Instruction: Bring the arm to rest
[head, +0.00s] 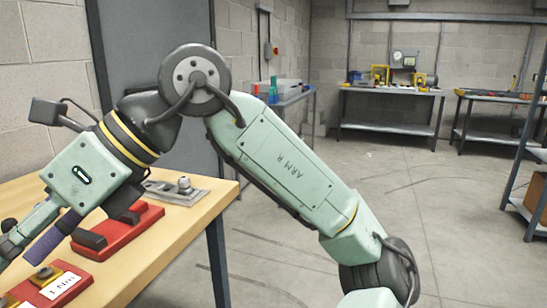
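My arm, pale green with dark joints, arches across the view from the lower right to the left. Its elbow is the high point. The forearm slopes down to the left over the wooden table (195,225). My gripper (12,240) is at the left edge and partly cut off by the frame. Its fingertips do not show clearly, so I cannot tell whether it is open or shut, or whether it holds anything. A dark purple piece (45,246) hangs beside it; I cannot tell what it is.
On the table are a red fixture (140,224) with dark blocks, a labelled red fixture (58,287) and a grey metal plate (160,191) with a knob. Workbenches (395,91) stand at the back; a shelf (533,205) is at the right. The floor (440,190) between is clear.

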